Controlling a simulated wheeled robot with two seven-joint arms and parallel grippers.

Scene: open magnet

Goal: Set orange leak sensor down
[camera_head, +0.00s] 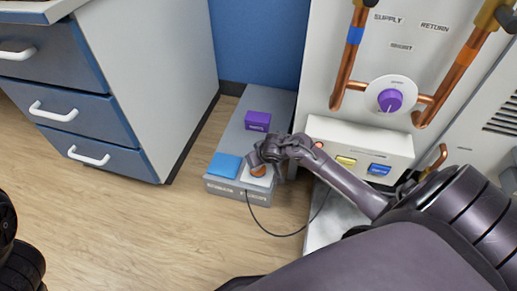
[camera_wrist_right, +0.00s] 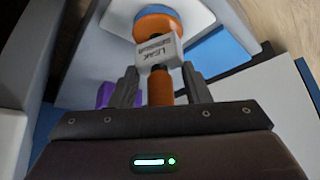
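The orange leak sensor (camera_head: 258,170) is at the white pad (camera_head: 254,181) on the front of a long grey stand (camera_head: 225,188). In the right wrist view it has an orange stem (camera_wrist_right: 160,88), a grey block labelled "LEAK SENSOR" and an orange round head with a blue band. My right gripper (camera_head: 267,155) is over the pad. In the wrist view its two fingers (camera_wrist_right: 160,75) flank the stem, tips against the labelled block's sides. Whether the head touches the pad is unclear. My left gripper is out of view; dark parts of my left arm show at the left edge.
A blue pad (camera_head: 225,165) lies left of the white one; a purple block (camera_head: 257,121) sits farther back. A black cable (camera_head: 275,234) loops on the floor. A drawer cabinet (camera_head: 150,80) stands left, and a white panel with copper pipes (camera_head: 347,60) right.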

